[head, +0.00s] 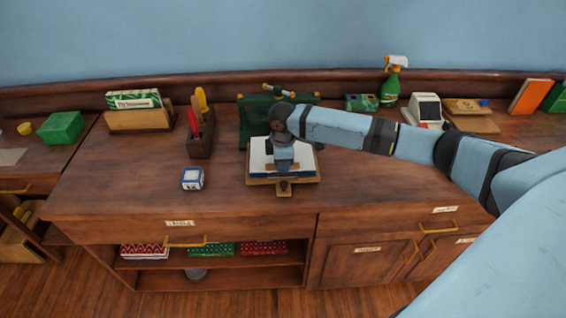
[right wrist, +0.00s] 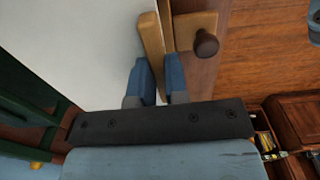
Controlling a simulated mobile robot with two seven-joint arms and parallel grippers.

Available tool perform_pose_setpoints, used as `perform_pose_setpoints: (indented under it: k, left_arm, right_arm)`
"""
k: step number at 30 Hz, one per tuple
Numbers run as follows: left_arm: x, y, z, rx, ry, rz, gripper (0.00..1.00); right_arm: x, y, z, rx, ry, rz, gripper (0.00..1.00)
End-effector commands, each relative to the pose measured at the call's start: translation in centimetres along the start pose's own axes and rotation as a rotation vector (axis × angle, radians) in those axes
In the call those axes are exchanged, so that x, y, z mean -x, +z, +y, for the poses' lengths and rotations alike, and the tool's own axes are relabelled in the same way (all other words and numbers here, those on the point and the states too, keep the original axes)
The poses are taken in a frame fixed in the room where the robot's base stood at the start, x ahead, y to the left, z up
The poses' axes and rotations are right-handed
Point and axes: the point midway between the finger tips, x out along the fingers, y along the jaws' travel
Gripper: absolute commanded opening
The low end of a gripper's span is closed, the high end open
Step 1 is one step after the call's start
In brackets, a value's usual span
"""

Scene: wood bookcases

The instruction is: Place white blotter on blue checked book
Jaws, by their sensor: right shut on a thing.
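The white blotter (head: 258,157) is a flat white sheet in the middle of the wooden desk, in front of a dark green stand. It fills the left of the right wrist view (right wrist: 85,45), with a pale wooden strip along its edge. My right gripper (right wrist: 158,75) is shut on that strip; in the head view the gripper (head: 284,162) is over the blotter's near part. A dark blue band (head: 262,174) shows along the near side under the white sheet; I cannot tell whether it is the blue checked book.
A tan board with a dark knob (head: 283,187) juts out at the near side. A blue-and-white cube (head: 192,178) stands to the left, behind it a pen box (head: 200,142). A dark green stand (head: 248,116) is behind. The desk's front left is clear.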

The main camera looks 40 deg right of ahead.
Motion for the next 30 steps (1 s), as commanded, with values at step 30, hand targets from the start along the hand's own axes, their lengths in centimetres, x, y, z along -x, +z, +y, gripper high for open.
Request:
perform_pose_setpoints:
  k: [30]
  left_arm:
    - [0.1,-0.3,0.0,-0.001,0.000,0.003,0.43]
  right_arm:
    - [6.3,0.0,0.1,0.000,0.003,0.002,0.40]
